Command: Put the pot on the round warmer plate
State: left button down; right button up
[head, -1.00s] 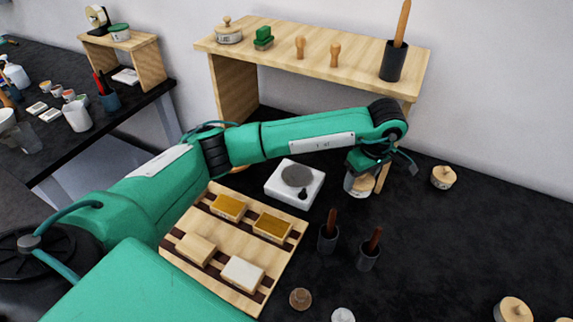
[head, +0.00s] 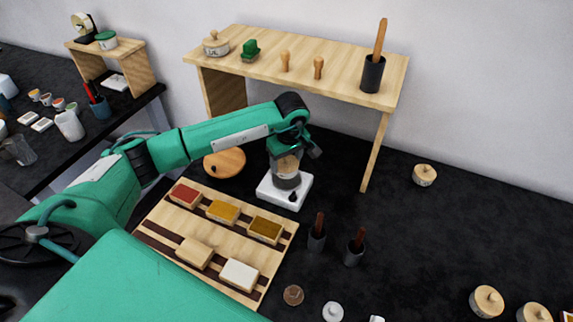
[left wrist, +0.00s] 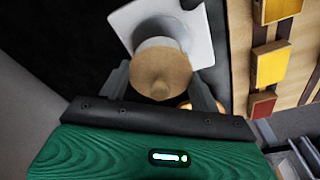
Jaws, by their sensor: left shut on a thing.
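The pot (head: 287,164) has a pale wooden lid. It is upright, partly hidden by my left gripper (head: 285,153), which is shut on it. The warmer (head: 269,196) is a white square block with a dark round plate and a small dark knob at its front. The pot is over the round plate; I cannot tell whether it touches. In the left wrist view the pot's lid (left wrist: 160,72) sits between the two fingers of my left gripper (left wrist: 160,92), with the white warmer (left wrist: 200,38) just beyond. My right gripper is not in view.
A wooden rack (head: 214,240) with several coloured blocks lies in front of the warmer. Two dark cups (head: 317,240) with brown handles stand to its right. A round wooden board (head: 225,162) lies behind left. A wooden shelf (head: 340,85) stands behind.

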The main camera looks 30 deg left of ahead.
aim_at(287, 164)
pick_arm(q)
notch_tip(287, 164, down, 3)
jog(key=shift+r+p, duration=0.1)
jog(key=shift+p, duration=0.8)
jog(key=shift+f+b, duration=0.3)
jog(key=shift+f, duration=0.05)
jog(key=shift+c, duration=1.6)
grip_release()
jog(key=shift+r, duration=0.15)
jog(key=shift+r, duration=0.15)
jog(key=r+b, duration=0.1)
jog(key=r, duration=0.2)
jog(key=r+b, duration=0.1)
jog(key=r, duration=0.3)
jog(key=d+r+b, duration=0.1)
jog(key=r+b, duration=0.1)
jog(key=r, duration=0.1)
jog(key=shift+s+d+r, duration=0.1)
jog(key=shift+s+r, duration=0.15)
jog(key=shift+s, duration=0.1)
jog(key=shift+r, duration=0.6)
jog(key=shift+s+d, duration=0.1)
